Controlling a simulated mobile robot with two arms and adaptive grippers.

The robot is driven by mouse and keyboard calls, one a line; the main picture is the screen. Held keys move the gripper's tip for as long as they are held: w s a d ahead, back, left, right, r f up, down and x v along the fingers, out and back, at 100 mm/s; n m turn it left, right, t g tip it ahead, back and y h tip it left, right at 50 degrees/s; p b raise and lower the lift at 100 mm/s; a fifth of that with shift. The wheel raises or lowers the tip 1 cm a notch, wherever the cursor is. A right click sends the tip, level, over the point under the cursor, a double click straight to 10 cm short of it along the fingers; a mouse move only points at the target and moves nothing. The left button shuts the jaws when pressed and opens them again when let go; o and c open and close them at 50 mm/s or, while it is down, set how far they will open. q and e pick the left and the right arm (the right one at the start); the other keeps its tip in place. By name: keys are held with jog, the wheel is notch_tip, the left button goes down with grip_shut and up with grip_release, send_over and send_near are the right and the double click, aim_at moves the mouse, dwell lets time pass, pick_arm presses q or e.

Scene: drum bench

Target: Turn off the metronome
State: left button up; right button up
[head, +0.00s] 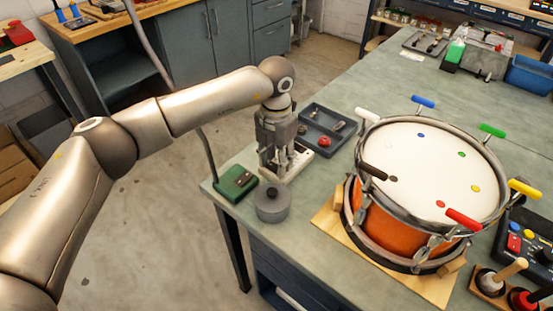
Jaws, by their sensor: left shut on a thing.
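My left gripper (284,170) points down at the left edge of the bench, with its fingers at a low pale device (301,158). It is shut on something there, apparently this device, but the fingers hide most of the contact. I cannot tell for sure whether this is the metronome. A dark control box (519,243) with red, blue and yellow parts is at the right edge, partly cut off. My right gripper is not in view.
A green box with a dark knob (235,181) and a round grey pot (272,204) stand close to the left gripper. A dark tray (325,130) lies behind. An orange drum (373,218) with coloured handles fills the bench's middle. Mallets (501,274) stand at lower right.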

pick_arm(q)
jog(key=o, duration=1)
jog(key=shift+r, duration=0.1)
notch_tip(320, 180, up, 12)
jog(key=shift+f, duration=0.1)
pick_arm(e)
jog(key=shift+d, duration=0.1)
